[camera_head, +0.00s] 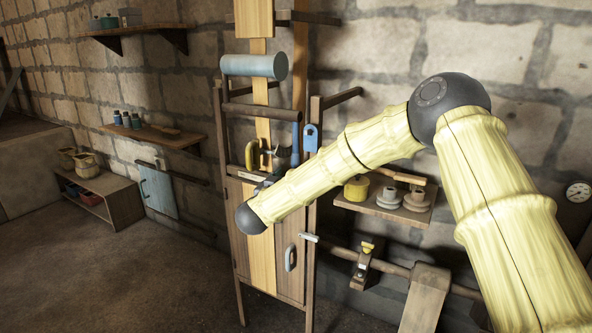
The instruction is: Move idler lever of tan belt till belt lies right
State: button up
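The tan belt (262,118) runs vertically down the wooden frame, behind a blue-grey drum (254,66) and on over the cabinet front below. Its middle stretch is partly hidden by my arm and gripper.
A blue plate with holes (311,138) is on the right post. A shelf (384,207) with a yellow pot and pulleys stands right, behind my arm. A horizontal shaft (390,267) runs low at the right. The floor (120,275) at left front is clear.

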jog(key=p+x, duration=0.2)
jog(key=x, duration=0.8)
jog(key=shift+w+d+f, duration=0.1)
jog(key=shift+w, duration=0.15)
grip_shut()
